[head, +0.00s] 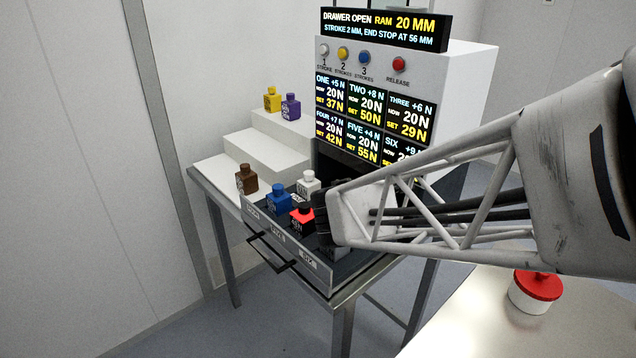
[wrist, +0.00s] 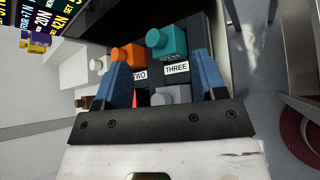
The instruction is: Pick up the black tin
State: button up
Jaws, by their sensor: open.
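My gripper (head: 320,216) is over the open drawer in the head view, its dark end beside the red tin (head: 301,218). In the wrist view my gripper (wrist: 159,76) has its two blue fingers wide apart, with nothing held. A grey tin (wrist: 172,96) shows low between the fingers. An orange tin (wrist: 128,56) and a teal tin (wrist: 167,42) stand beyond the fingertips, near labels TWO and THREE. I cannot clearly make out the black tin. A small dark shape above the red tin in the head view is unclear, and my gripper hides part of the drawer.
Blue (head: 278,199) and white (head: 308,184) tins stand in the drawer (head: 285,244). A brown tin (head: 246,179) stands left of it. Yellow (head: 272,99) and purple (head: 291,107) tins stand on the white steps (head: 262,152). The display panel (head: 372,118) rises behind.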

aim_at(304, 206)
jog(key=w+a+f+n+t+y, duration=0.1)
jog(key=a+f+n, duration=0.1)
jog(key=a+n, duration=0.2)
jog(key=w+a+f+n+t+y, duration=0.1)
jog(key=a+f+n+y, duration=0.1)
jog(key=a+n, duration=0.2)
jog(key=w+a+f+n+y, duration=0.2)
jog(key=a+n, duration=0.1)
jog(key=a, duration=0.4)
jog(key=shift+a+n+t, duration=0.2)
jog(key=shift+n+t, duration=0.2)
jog(key=shift+w, duration=0.15)
jog(key=shift+x, duration=1.2)
jog(key=shift+x, duration=2.6)
jog(key=shift+w+r, duration=0.1)
jog(key=shift+r, duration=0.05)
jog(key=shift+c, duration=0.2)
grip_shut()
